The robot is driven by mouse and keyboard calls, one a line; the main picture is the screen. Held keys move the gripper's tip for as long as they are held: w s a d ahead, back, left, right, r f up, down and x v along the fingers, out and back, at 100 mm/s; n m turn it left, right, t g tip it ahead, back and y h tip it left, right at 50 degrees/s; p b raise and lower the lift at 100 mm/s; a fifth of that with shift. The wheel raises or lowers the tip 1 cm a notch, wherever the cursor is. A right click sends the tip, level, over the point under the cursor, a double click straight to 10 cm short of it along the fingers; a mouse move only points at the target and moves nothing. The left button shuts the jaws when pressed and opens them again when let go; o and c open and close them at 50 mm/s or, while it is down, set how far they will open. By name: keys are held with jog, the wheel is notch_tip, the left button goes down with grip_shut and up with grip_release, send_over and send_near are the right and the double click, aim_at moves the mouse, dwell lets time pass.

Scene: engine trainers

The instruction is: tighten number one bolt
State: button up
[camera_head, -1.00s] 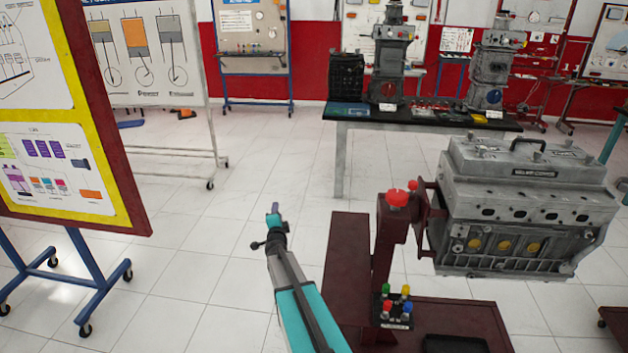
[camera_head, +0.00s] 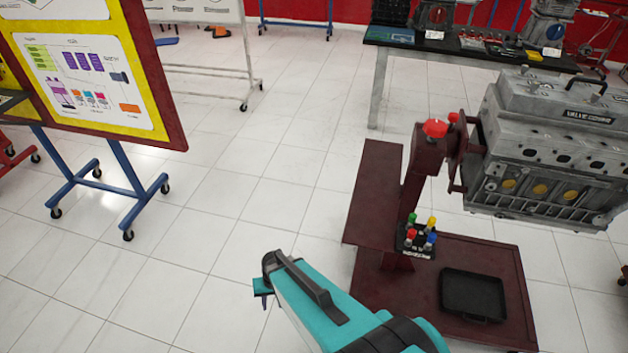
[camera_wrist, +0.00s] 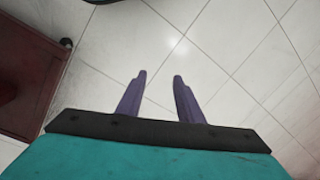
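A grey engine block (camera_head: 545,165) with a valve cover on top hangs on a dark red stand at the right of the head view. A red knob (camera_head: 435,128) tops the stand's post. A small black holder (camera_head: 415,242) with several coloured pieces, green, yellow, red and blue, sits low on the stand. I cannot tell which piece or spot is the number one bolt. My gripper is mostly hidden behind my teal arm in the head view. In the wrist view my gripper (camera_wrist: 160,78) has its two purple fingers apart, with only floor tiles between them.
The dark red stand base (camera_head: 400,285) holds a black tray (camera_head: 473,296). Its edge also shows at the left of the wrist view (camera_wrist: 32,75). A wheeled display board (camera_head: 165,120) stands at the left and a workbench (camera_head: 372,95) at the back. White floor lies open between them.

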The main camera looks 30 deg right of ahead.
jog(key=s+a+r+n+g+h, duration=0.1)
jog(key=s+n+g, duration=0.3)
jog(key=s, duration=1.4)
jog(key=shift+s+r+g+h, duration=0.2)
jog(key=shift+s+g+h, duration=0.1)
jog(key=shift+g, duration=0.6)
jog(key=shift+a, duration=0.1)
